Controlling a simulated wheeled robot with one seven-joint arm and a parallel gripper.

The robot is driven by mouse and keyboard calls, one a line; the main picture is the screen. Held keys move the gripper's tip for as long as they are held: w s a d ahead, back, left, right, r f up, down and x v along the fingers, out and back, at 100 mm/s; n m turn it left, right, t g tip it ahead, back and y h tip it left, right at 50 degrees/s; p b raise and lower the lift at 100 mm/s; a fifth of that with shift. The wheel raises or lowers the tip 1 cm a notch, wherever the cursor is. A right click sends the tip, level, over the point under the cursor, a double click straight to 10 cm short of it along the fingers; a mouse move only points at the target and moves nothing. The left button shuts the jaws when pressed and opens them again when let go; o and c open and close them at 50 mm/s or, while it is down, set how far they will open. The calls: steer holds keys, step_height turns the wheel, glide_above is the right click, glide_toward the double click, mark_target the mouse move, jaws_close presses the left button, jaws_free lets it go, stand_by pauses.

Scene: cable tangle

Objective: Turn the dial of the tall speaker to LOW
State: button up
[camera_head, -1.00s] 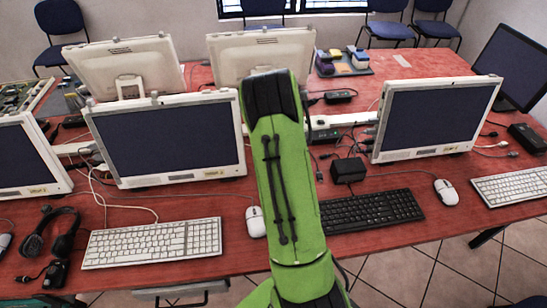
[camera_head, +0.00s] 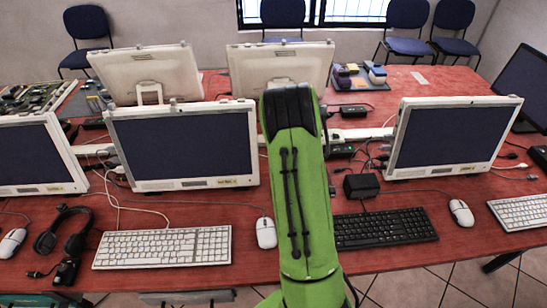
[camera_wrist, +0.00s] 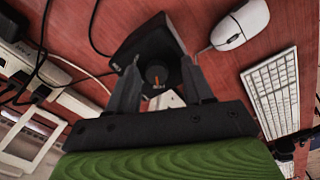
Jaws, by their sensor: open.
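In the wrist view a dark box, apparently the speaker (camera_wrist: 150,43), lies beyond my gripper. A round dark dial (camera_wrist: 156,75) with a small orange mark sits on the face towards me. My gripper (camera_wrist: 160,70) is open, with one finger on each side of the dial. I cannot tell whether the fingers touch it. The dial's lettering is too small to read. In the head view my green arm hides the gripper and whatever is directly behind it.
A white mouse (camera_wrist: 240,24) and a white keyboard (camera_wrist: 272,92) lie right of the gripper in the wrist view; cables (camera_wrist: 45,50) and a white power strip (camera_wrist: 75,103) lie left. The head view shows monitors (camera_head: 183,145) on the red table (camera_head: 200,205).

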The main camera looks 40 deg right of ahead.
steer(key=m, duration=0.5)
steer(key=shift+d+m+p, duration=0.1)
steer(key=shift+m+p, duration=0.2)
steer(key=shift+m, duration=0.1)
steer(key=m, duration=0.5)
steer(key=shift+m, duration=0.3)
steer(key=m, duration=0.5)
steer(key=shift+m, duration=0.3)
steer(key=m, duration=0.5)
steer(key=shift+m, duration=0.4)
step_height(320, 180, up, 16)
steer(key=f+p, duration=0.1)
steer(key=p, duration=0.2)
steer(key=s+a+r+n+t, duration=0.1)
steer(key=s+a+r+n, duration=0.2)
steer(key=a, duration=0.5)
steer(key=s+a+r+n+t+h, duration=0.1)
steer(key=s+a+r+n, duration=0.3)
steer(key=a+r, duration=0.3)
steer(key=shift+a+r+n+b, duration=0.3)
steer(key=shift+a+n+b, duration=0.15)
steer(key=shift+a+n, duration=0.35)
steer(key=shift+s, duration=0.1)
